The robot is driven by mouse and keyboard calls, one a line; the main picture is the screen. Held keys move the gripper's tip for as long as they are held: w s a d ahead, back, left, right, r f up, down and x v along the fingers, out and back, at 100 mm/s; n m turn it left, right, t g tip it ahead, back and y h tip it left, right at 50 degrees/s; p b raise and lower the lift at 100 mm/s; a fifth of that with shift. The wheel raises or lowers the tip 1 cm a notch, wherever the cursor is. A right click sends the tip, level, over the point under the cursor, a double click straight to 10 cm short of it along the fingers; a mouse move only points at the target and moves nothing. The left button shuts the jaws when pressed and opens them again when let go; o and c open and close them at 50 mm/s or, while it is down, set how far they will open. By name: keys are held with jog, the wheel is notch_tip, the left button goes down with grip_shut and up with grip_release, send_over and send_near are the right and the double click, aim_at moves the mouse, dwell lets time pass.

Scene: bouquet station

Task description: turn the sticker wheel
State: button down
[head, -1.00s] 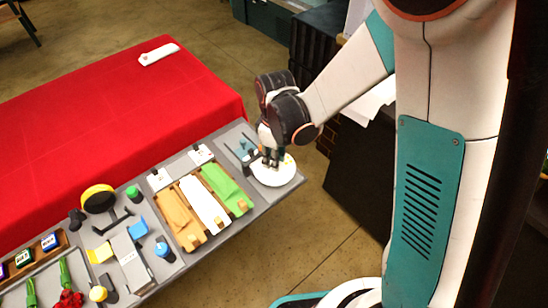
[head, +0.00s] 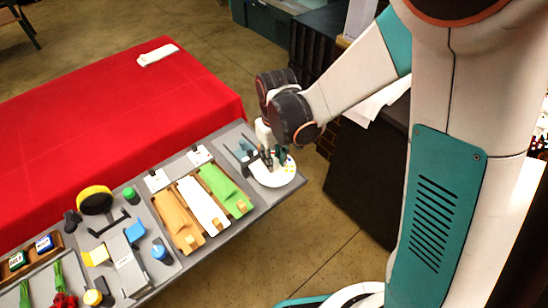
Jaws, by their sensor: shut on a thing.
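The sticker wheel (head: 283,178) is a round white disc with small yellow marks near its right rim. It sits at the far right end of the grey station board. My gripper (head: 274,163) points down over the back part of the wheel and is shut on it. The dark fingers hide that part, so the exact contact spot cannot be made out.
A dark stand with a blue piece (head: 244,149) is close left of the wheel. Orange, white and green (head: 222,187) rolls lie in wooden holders further left. A red-covered table (head: 120,120) adjoins the board. Floor is open at the front right.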

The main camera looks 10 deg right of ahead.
aim_at(275, 160)
dwell(0.4)
jog(key=c, duration=1.3)
grip_release()
jog(key=shift+r, duration=0.1)
notch_tip(275, 160, up, 7)
jog(key=shift+r, duration=0.15)
jog(key=shift+d, duration=0.1)
